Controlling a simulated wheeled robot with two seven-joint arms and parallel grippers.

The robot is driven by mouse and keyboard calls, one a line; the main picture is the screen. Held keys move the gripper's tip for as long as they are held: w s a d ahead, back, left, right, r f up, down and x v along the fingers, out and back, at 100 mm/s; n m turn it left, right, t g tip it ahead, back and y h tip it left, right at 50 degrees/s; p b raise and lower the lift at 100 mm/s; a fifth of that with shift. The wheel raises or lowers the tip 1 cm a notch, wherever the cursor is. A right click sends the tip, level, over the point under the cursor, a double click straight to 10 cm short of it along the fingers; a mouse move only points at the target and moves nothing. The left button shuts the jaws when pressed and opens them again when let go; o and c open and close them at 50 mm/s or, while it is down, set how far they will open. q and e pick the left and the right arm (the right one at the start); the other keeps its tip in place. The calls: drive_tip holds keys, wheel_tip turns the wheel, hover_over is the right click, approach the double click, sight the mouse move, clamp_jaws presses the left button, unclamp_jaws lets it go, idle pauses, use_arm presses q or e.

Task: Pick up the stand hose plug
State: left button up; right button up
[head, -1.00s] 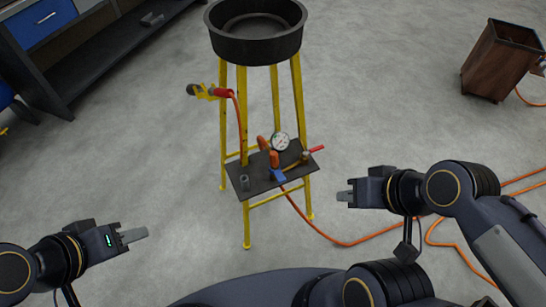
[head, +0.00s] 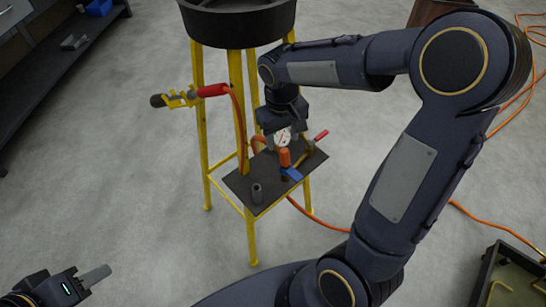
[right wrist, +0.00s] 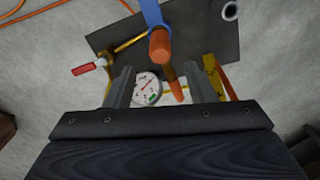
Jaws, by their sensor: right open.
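My right gripper (head: 284,143) is over the shelf, at the gauge. In the right wrist view my right gripper (right wrist: 157,88) is open; the orange cylinder (right wrist: 160,46) and gauge (right wrist: 146,88) appear between or just beyond its fingers. I cannot tell contact. My left gripper (head: 95,276) is low at left, away from the stand; its finger gap is hidden.
A black pan (head: 238,22) tops the stand. A red-and-yellow nozzle (head: 190,96) hangs on its left side. A grey hollow cylinder (head: 257,193) stands at the shelf's front. Orange hose (head: 315,219) runs over the floor. A tray (head: 515,275) is at lower right.

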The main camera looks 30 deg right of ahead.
sight(284, 150)
drive_tip(key=f, duration=0.4)
drive_tip(key=f+b, duration=0.1)
drive_tip(key=f, duration=0.2)
drive_tip(key=shift+s+d, duration=0.1)
drive_tip(key=shift+s, duration=0.25)
drive_tip(key=shift+c, duration=0.4)
drive_tip(key=c, duration=1)
